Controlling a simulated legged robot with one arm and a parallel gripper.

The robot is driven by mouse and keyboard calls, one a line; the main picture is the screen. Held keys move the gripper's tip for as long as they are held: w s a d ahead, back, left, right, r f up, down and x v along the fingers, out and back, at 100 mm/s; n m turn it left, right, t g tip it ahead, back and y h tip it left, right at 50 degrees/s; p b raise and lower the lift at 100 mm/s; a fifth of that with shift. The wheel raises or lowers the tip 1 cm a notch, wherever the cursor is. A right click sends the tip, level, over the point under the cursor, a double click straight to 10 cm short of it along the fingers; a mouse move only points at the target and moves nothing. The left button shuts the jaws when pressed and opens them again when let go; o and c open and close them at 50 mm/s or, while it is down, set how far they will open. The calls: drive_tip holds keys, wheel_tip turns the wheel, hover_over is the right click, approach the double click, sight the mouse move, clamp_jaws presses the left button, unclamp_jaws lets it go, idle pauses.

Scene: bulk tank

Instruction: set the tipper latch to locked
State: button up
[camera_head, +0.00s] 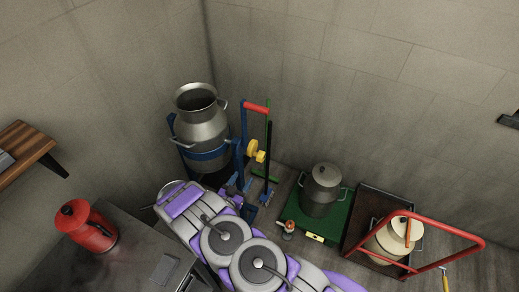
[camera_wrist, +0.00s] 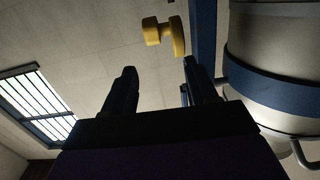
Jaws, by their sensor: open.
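The tipper is a blue frame (camera_head: 241,140) that holds an open grey metal churn (camera_head: 200,118) in a blue band. It has a red-ended handle (camera_head: 256,107) at its top. A yellow knob-shaped piece (camera_head: 256,150), which looks like the latch, sits on the frame's right side. In the wrist view the yellow piece (camera_wrist: 165,34) is just beyond and above the fingertips, close to a blue post (camera_wrist: 202,35). My gripper (camera_wrist: 160,68) is open, with nothing between its fingers and apart from the yellow piece. Whether the latch is locked cannot be told.
A lidded grey churn (camera_head: 321,190) stands on a green platform (camera_head: 288,208). A cream churn (camera_head: 388,240) sits by a cart with a red rail (camera_head: 440,224). A red jug (camera_head: 86,226) stands on a dark counter (camera_head: 135,250) at left. Walls close in behind the tipper.

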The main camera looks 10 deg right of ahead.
sight(260, 157)
drive_tip(key=shift+t, duration=0.3)
drive_tip(key=x, duration=0.5)
drive_tip(key=d+b+x, duration=0.1)
drive_tip(key=x, duration=0.5)
drive_tip(key=s+x, duration=0.1)
drive_tip(key=x, duration=0.4)
drive_tip(key=shift+w+d+r, duration=0.1)
drive_tip(key=shift+w+d, duration=0.1)
drive_tip(key=shift+d, duration=0.15)
drive_tip(key=shift+w+d, duration=0.25)
drive_tip(key=shift+w, duration=0.25)
drive_tip(key=shift+a, duration=0.1)
drive_tip(key=shift+c, duration=0.2)
drive_tip(key=shift+r, duration=0.1)
drive_tip(key=c, duration=0.9)
